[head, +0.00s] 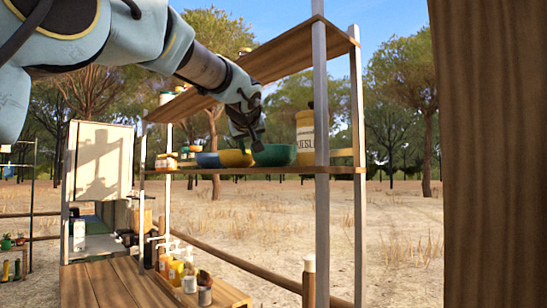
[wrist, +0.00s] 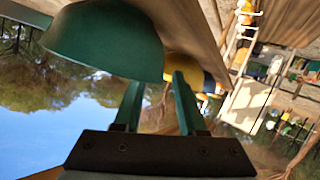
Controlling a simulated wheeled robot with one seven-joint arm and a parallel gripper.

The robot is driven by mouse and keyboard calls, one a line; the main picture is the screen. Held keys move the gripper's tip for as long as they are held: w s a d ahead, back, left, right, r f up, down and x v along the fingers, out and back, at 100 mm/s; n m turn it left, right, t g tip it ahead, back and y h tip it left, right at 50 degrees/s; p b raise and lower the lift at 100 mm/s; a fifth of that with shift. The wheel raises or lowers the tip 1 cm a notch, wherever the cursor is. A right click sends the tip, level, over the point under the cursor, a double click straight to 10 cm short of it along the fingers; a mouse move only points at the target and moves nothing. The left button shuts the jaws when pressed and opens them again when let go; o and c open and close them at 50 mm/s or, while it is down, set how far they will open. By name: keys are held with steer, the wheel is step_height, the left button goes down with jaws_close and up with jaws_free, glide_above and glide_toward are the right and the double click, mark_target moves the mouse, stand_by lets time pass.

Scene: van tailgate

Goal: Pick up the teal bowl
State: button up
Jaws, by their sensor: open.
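The teal bowl (head: 275,156) stands on the middle shelf board of the rack, at the right end of a row of bowls. It fills the upper left of the wrist view (wrist: 105,40), with its rim near my fingertips. My gripper (head: 249,146) is open and empty, pointing down at the left side of the teal bowl. In the wrist view its two fingers (wrist: 158,84) are apart, with one fingertip close to the bowl's rim; I cannot tell whether they touch.
A yellow bowl (head: 236,158) is just left of the teal one, with a blue bowl (head: 207,160) beyond. A yellow canister (head: 305,134) stands to the right behind a metal post (head: 321,200). An upper board (head: 290,52) slopes above. Jars (head: 176,272) stand below.

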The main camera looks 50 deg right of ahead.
steer(key=shift+c, duration=0.2)
jaws_close()
stand_by(1.1)
